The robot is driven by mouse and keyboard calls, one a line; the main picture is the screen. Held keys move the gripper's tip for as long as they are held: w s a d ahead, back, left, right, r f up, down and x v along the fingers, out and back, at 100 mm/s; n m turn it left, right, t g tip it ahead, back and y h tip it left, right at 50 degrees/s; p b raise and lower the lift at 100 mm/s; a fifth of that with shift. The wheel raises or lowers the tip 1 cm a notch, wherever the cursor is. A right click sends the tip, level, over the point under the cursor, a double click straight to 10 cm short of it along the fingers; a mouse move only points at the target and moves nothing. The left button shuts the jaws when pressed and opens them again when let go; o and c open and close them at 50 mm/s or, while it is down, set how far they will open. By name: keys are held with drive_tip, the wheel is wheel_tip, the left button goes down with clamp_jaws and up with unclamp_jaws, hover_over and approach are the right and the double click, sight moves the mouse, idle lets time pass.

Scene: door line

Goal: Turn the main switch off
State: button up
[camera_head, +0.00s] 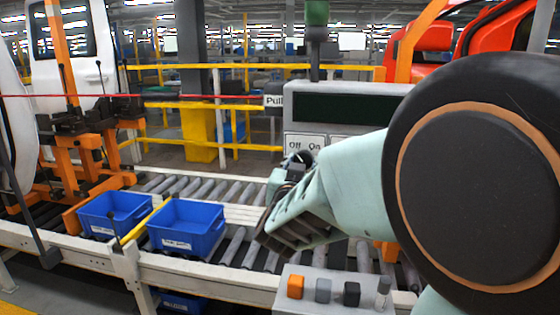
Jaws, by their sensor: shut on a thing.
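The grey control panel (376,90) stands right of centre, with a dark screen and a white label reading "Off" and "On" (306,144). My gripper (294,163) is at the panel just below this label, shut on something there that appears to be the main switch. The switch itself is hidden by the fingers and wrist, so I cannot tell which way it points. My light green arm and a large dark joint cover the right part of the view and part of the panel.
A roller conveyor carries two blue bins (187,228) at left. A grey ledge (300,308) in front holds an orange block (295,286), a grey block, a black block and a small cylinder. A red cord bears a "Pull" sign (274,100). Orange stands hold a white door.

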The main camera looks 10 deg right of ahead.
drive_tip(key=shift+n, duration=0.7)
drive_tip(key=o, duration=1.2)
drive_tip(key=shift+c, duration=0.2)
